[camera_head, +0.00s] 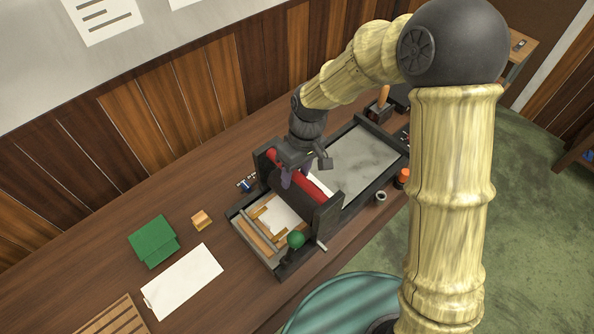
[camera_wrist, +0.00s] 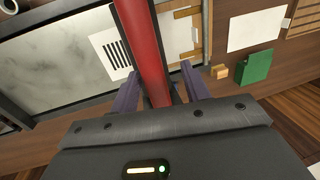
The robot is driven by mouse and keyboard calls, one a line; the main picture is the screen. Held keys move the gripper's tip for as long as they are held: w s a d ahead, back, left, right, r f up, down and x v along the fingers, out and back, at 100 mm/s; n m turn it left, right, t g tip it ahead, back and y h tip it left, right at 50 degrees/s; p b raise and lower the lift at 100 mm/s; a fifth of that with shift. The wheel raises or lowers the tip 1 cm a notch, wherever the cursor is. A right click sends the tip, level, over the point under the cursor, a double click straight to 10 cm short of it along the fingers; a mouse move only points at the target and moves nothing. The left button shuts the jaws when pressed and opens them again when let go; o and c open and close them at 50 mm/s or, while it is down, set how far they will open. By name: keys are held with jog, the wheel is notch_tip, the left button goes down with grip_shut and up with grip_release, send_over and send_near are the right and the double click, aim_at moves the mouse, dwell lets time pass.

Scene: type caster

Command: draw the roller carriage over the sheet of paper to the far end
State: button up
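The roller carriage, with dark side plates (camera_head: 327,222) and a long red bar (camera_head: 314,188), stands across the near-left part of the press bed (camera_head: 365,160). My gripper (camera_head: 295,178) is down at the red bar. In the wrist view its two purple fingers (camera_wrist: 160,68) straddle the red bar (camera_wrist: 143,35). A gap shows between the bar and the right finger, so the gripper looks open; contact at the left finger is unclear. White paper (camera_head: 279,216) lies under the carriage and shows on both sides of it. A striped black print (camera_wrist: 117,52) lies beside the bar.
The grey bed beyond the carriage is clear. A green knob (camera_head: 295,239) stands at the bed's near end. A green block (camera_head: 153,241), a small wooden block (camera_head: 201,220) and a blank sheet (camera_head: 183,281) lie left. An orange-topped jar (camera_head: 402,178) stands by the right rail.

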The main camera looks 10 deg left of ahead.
jog(key=shift+w+d, duration=0.15)
jog(key=shift+w, duration=0.05)
notch_tip(320, 180, up, 17)
jog(key=w+d+b, duration=0.1)
jog(key=w+b, duration=0.1)
jog(key=shift+w+d, duration=0.35)
jog(key=shift+d, duration=0.05)
jog(key=shift+f, duration=0.1)
jog(key=s+d+f+m+t, duration=0.2)
jog(key=d+f+m, duration=0.3)
jog(key=d, duration=0.7)
jog(key=s+d+f+m+t+h, duration=0.1)
jog(key=s+d+f+m, duration=0.4)
jog(key=d, duration=0.7)
notch_tip(320, 180, down, 2)
jog(key=shift+s+d+f+m+t, duration=0.1)
jog(key=shift+s+d+m+t, duration=0.25)
jog(key=shift+m+t, duration=0.35)
jog(key=shift+w, duration=0.1)
